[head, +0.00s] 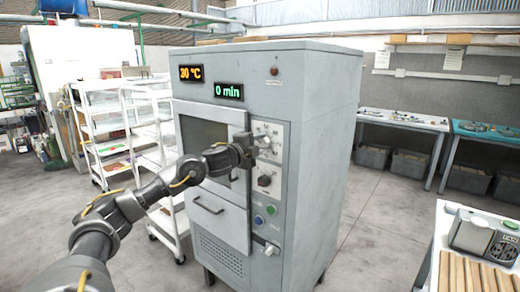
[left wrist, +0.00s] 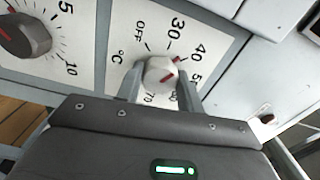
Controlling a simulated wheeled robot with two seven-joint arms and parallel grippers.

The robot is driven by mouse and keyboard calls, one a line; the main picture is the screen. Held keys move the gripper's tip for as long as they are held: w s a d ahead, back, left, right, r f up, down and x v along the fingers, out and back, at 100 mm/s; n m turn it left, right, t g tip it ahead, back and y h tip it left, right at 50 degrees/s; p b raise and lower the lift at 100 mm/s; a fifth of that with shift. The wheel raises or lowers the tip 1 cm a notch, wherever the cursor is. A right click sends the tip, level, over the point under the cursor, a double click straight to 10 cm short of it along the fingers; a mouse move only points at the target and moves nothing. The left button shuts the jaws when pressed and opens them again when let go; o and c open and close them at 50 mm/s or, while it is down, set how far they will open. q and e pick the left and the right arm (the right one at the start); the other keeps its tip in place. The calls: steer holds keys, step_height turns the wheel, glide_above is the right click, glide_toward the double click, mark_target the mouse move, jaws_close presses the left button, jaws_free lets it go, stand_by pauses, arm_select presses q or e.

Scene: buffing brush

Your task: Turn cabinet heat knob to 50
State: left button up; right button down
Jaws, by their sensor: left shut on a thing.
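The grey cabinet (head: 325,130) stands in the middle of the head view, its orange display (head: 190,73) reading 30 °C. The heat knob (left wrist: 162,70) is a pale round knob on a white dial plate in the left wrist view. The dial is marked OFF, 30, 40 and on to 70. A red mark at the knob's edge lies near the 40; a short red line crosses its face. My left gripper (head: 252,147) is at the upper part of the control panel. In the left wrist view its fingers (left wrist: 160,86) are shut on the knob, one on each side.
A dark timer knob (left wrist: 24,36) sits on the neighbouring dial, also seen below my gripper (head: 264,181). A green display (head: 229,91) reads 0 min.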

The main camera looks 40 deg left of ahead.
arm_select(q)
steer(key=shift+f+m+b, duration=0.1)
steer(key=shift+m+b, duration=0.3)
steer(key=shift+m, duration=1)
steer(key=m+b, duration=0.1)
steer(key=m, duration=0.1)
steer(key=shift+m+b, duration=0.3)
steer(key=shift+m, duration=0.1)
steer(key=shift+m+b, duration=0.35)
steer(key=shift+m, duration=0.45)
steer(key=shift+m+b, duration=0.3)
steer(key=shift+m, duration=1.1)
steer(key=shift+m+b, duration=0.4)
steer(key=shift+m, duration=0.1)
arm_select(e)
steer(key=w+d+f, duration=0.1)
steer(key=d+f, duration=0.3)
steer(key=shift+w+d+h, duration=0.15)
steer(key=shift+d+h, duration=0.15)
steer(key=shift+a+f, duration=0.15)
steer(key=shift+a, duration=0.1)
